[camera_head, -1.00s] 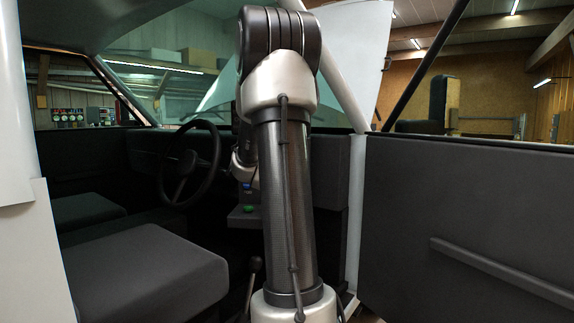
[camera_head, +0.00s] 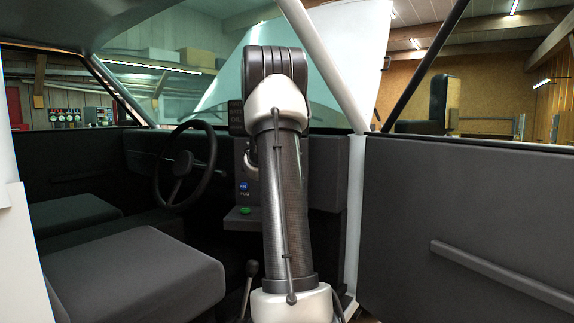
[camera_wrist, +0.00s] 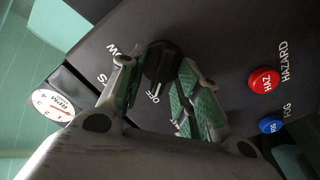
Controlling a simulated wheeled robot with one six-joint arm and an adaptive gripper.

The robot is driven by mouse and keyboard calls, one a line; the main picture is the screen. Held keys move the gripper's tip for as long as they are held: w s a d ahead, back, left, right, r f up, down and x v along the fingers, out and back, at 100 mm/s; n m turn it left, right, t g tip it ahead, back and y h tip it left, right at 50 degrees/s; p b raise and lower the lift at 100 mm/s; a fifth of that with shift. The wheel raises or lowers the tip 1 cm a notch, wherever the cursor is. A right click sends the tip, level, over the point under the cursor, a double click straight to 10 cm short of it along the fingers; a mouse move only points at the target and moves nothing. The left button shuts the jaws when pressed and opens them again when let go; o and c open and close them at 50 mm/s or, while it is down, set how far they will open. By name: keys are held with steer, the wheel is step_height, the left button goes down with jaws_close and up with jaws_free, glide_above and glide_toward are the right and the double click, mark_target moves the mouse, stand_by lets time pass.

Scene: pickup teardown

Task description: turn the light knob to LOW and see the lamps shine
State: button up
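The black light knob (camera_wrist: 161,64) is on the dark dash panel in the wrist view, with the label OFF (camera_wrist: 154,97) below it. A pale pointer mark on the knob faces toward OFF. A partly covered label ending in "OW" (camera_wrist: 112,50) is at its left. My gripper (camera_wrist: 158,68) is open, its green-padded fingers on either side of the knob with gaps showing. I cannot tell whether the tips reach its depth. In the head view my arm hides the gripper and knob. No lamps show.
A red HAZ button (camera_wrist: 264,80) and a blue FOG button (camera_wrist: 270,125) are right of the knob. An RPM gauge (camera_wrist: 60,104) is at the left. The steering wheel (camera_head: 184,165) and gear lever (camera_head: 250,272) are left of my arm; the open door (camera_head: 470,220) is right.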

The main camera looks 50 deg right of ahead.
jaws_close()
steer(key=shift+m, duration=0.4)
steer(key=shift+s+d+m, duration=0.1)
steer(key=shift+s+m, duration=0.05)
steer(key=shift+m, duration=2.35)
steer(key=shift+s+d+m, duration=0.1)
steer(key=shift+s+m, duration=0.1)
steer(key=shift+m, duration=2.3)
steer(key=shift+s+d+m, duration=0.1)
steer(key=shift+s+m, duration=0.05)
steer(key=shift+m, duration=2.35)
steer(key=shift+o, duration=0.7)
jaws_free()
